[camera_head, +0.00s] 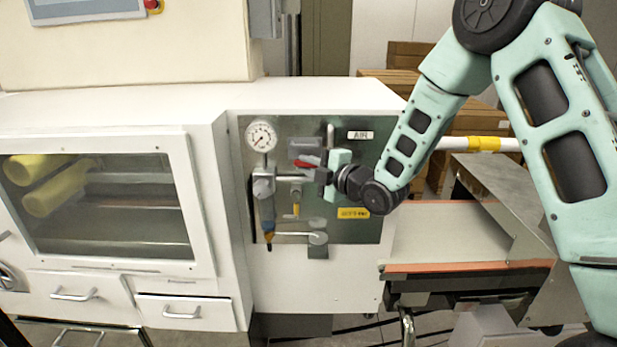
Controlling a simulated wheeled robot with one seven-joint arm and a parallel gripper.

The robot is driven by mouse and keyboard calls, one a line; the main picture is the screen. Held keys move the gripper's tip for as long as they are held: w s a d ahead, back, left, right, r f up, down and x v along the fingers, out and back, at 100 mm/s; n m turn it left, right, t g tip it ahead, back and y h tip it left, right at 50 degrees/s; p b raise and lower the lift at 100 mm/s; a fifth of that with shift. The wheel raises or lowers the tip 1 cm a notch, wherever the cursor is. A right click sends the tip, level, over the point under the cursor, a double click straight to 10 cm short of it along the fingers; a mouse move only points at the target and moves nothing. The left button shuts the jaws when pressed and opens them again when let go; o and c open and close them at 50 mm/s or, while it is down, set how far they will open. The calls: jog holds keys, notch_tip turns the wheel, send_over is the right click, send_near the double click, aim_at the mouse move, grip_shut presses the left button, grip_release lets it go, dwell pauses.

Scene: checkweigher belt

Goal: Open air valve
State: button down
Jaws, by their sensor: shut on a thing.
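The air panel (364,215) is a grey-green metal plate on the front of the white cabinet, with a label reading AIR (360,135) at its upper right. A red valve handle (304,164) shows near the panel's middle, beside the horizontal pipe. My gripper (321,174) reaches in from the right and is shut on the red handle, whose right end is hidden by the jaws. The handle looks roughly level, tilted slightly. A round pressure gauge (262,137) is at the panel's upper left; its needle is too small to read.
A windowed cabinet (185,205) with yellow rolls inside stands at left, drawers (182,309) below it. A conveyor belt (440,235) with orange edges lies at right under my arm. Cardboard boxes (410,50) are stacked behind. Pipe fittings (264,185) crowd the panel's left side.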

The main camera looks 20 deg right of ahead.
jog(key=m+t+b, duration=0.1)
jog(key=b, duration=0.2)
jog(key=shift+d+r+y, duration=0.1)
jog(key=shift+y, duration=0.2)
jog(key=shift+r, duration=0.35)
jog(key=c, duration=1.4)
grip_release()
jog(key=shift+s, duration=0.1)
jog(key=shift+r, duration=0.15)
jog(key=shift+r+p, duration=0.1)
jog(key=shift+p, duration=0.9)
